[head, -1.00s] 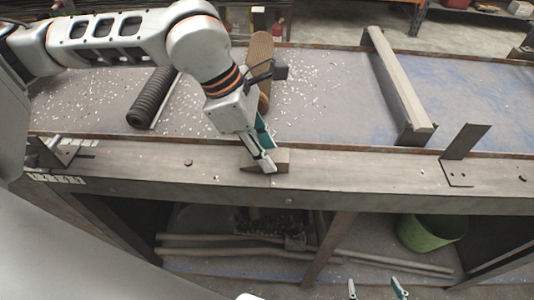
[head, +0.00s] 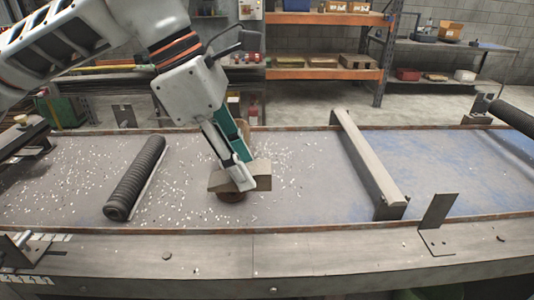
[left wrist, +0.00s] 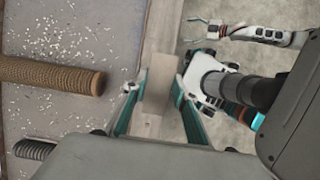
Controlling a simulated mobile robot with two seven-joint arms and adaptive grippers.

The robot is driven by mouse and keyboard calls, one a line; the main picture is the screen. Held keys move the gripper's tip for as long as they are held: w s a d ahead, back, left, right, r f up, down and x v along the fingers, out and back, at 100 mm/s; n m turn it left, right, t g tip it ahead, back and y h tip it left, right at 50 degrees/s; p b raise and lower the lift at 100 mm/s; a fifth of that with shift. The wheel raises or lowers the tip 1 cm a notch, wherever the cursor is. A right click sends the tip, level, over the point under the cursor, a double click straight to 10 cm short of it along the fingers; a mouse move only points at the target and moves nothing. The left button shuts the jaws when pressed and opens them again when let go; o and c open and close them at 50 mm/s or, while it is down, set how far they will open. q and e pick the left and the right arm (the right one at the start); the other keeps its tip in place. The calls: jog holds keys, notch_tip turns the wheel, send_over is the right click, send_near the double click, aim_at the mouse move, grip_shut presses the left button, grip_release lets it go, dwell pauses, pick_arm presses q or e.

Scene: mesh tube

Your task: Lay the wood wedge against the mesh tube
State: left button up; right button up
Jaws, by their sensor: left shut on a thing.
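My left gripper (head: 238,177) is shut on the wood wedge (head: 259,172), a pale wooden block, which also shows between the fingers in the left wrist view (left wrist: 155,84). In that view the wedge hangs over the front beam, apart from the mesh tube. The mesh tube (left wrist: 50,75) is a tan-brown cylinder lying on the tray floor, to the left of the wedge. In the head view the gripper and wedge cover most of the tube; its dark near end (head: 232,196) shows just below the wedge. My right gripper (left wrist: 196,34) shows open and empty in the left wrist view.
A black ribbed roller (head: 135,180) lies to the left on the tray (head: 300,205), among white chips. A long bar (head: 370,165) crosses the tray to the right. An upright bracket (head: 437,212) stands on the front beam (head: 330,248). The tray between tube and bar is mostly clear.

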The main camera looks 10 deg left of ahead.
pick_arm(q)
jog(key=shift+w+a+f+m, duration=0.25)
jog(key=shift+w+a+m, duration=0.05)
jog(key=shift+m, duration=0.2)
jog(key=w+a+f+m+g+y, duration=0.1)
jog(key=a+f+m, duration=0.3)
jog(key=m, duration=0.4)
jog(key=w+a+f+m+g+y, duration=0.2)
jog(key=w+a+f+m+g, duration=0.1)
jog(key=a+m, duration=0.3)
jog(key=shift+w+a+f+m+g, duration=0.2)
jog(key=shift+w+f+m+g, duration=0.1)
jog(key=shift+f+m+g, duration=0.75)
